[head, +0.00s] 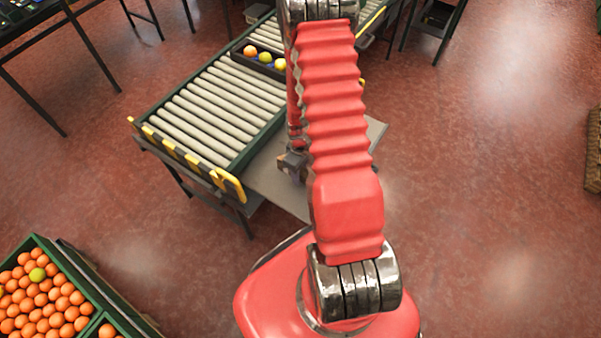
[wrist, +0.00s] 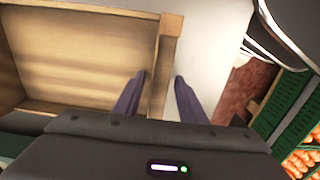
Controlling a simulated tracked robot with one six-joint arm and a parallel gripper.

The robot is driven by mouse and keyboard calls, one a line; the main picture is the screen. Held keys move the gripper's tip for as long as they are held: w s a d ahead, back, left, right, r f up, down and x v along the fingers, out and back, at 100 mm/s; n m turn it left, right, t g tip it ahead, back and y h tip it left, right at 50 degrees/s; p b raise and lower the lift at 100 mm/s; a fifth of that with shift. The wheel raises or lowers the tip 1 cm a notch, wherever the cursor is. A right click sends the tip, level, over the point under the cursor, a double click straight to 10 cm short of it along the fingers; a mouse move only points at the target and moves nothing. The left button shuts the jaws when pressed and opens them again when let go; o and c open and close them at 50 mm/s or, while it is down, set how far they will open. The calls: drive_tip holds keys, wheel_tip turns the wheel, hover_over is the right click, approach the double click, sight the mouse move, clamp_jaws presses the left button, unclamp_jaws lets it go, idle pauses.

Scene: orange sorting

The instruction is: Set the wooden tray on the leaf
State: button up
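The wooden tray (wrist: 78,45) fills the left of the wrist view; the part of its inside that shows is empty. My gripper (wrist: 161,76) straddles its right-hand wall, one dark finger inside the tray and one outside. Thin gaps show between the fingers and the wall. The pale grey leaf (wrist: 213,50) shows beside that wall. In the head view the leaf (head: 265,178) is a flat panel along the conveyor's side, and my gripper (head: 292,163) is low over it, partly behind my arm. I cannot make out the tray there. Whether it touches the leaf is unclear.
The roller conveyor (head: 215,108) has a striped yellow end stop (head: 185,155). A dark crate with fruit (head: 262,65) sits on its rollers. Green bins of oranges (head: 45,295) stand at lower left. The floor at right is mostly clear.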

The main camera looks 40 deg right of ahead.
wheel_tip(320, 180, up, 12)
drive_tip(key=shift+f, duration=0.15)
idle(0.6)
idle(0.5)
drive_tip(key=a+r+m+t, duration=0.1)
drive_tip(key=a+r, duration=0.4)
drive_tip(key=r, duration=0.5)
drive_tip(key=a+r+m+t, duration=0.15)
drive_tip(key=a+r, duration=0.35)
drive_tip(key=r, duration=0.6)
drive_tip(key=s+a+r+t, duration=0.1)
drive_tip(key=s+a+r, duration=0.3)
drive_tip(key=s+r, duration=0.1)
drive_tip(key=s+a+r+m+t, duration=0.1)
drive_tip(key=s+a+r+t, duration=0.1)
drive_tip(key=s+a+r, duration=0.3)
wheel_tip(320, 180, up, 3)
drive_tip(key=shift+s+a+r, duration=0.15)
drive_tip(key=shift+s, duration=0.05)
drive_tip(key=shift+m, duration=0.25)
